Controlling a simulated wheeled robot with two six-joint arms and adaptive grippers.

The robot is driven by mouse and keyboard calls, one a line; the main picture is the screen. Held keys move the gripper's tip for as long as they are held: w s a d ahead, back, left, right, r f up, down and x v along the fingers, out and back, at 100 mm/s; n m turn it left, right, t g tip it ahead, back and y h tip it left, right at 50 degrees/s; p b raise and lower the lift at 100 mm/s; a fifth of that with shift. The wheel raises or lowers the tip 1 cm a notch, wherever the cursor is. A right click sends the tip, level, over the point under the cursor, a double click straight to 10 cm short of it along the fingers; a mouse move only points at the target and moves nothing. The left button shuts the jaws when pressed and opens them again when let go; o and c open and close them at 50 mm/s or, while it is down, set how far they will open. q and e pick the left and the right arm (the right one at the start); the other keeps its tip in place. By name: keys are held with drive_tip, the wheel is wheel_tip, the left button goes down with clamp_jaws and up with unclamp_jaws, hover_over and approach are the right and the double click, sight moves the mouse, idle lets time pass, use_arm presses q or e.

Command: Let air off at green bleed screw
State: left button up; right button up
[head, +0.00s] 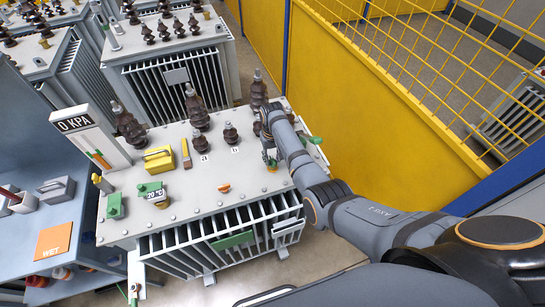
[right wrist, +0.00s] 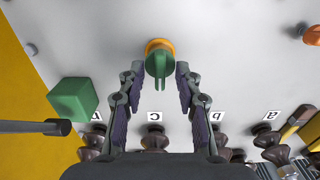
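The green bleed screw (right wrist: 159,64) sits on a brass-orange base in the right wrist view, on the pale lid of the transformer (head: 190,195). In the head view the screw is largely hidden by my gripper. My right gripper (right wrist: 159,70) is open, with one finger on each side of the screw and visible gaps between. It does not grip the screw; I cannot tell its height above the lid. In the head view the right gripper (head: 269,150) is over the lid's right part. My left gripper is not in view.
Brown bushings (head: 130,125) line the lid's back. A green block (right wrist: 74,99) is near my gripper. A yellow barrier (head: 380,110) stands behind right.

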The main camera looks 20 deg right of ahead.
sight(273, 159)
wheel_tip(273, 159, up, 12)
idle(0.6)
